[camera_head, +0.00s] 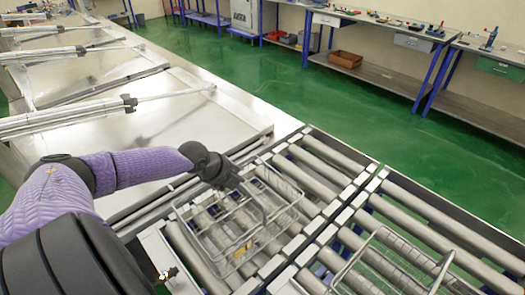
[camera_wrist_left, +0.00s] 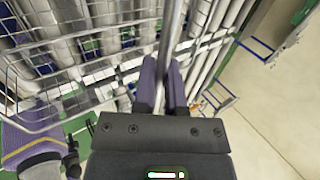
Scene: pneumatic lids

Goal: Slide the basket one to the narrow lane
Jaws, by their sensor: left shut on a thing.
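A wire basket (camera_head: 262,232) sits on the rollers of the left lane in the head view. My left gripper (camera_head: 232,180) reaches in from the left to its far left rim. In the left wrist view, the two purple fingers of my left gripper (camera_wrist_left: 164,85) are shut on a metal bar of the basket, and wire mesh of a basket (camera_wrist_left: 40,75) shows at the left. A second wire basket (camera_head: 437,272) is on the right lane, cut off by the bottom edge. I cannot tell which lane is the narrow one. My right gripper does not show.
A metal rail with light pads (camera_head: 345,205) runs between the two roller lanes. The far rollers of the right lane (camera_head: 440,215) are bare. Steel lids with cylinders (camera_head: 130,105) lie to the left. Workbenches (camera_head: 395,35) stand beyond the green floor.

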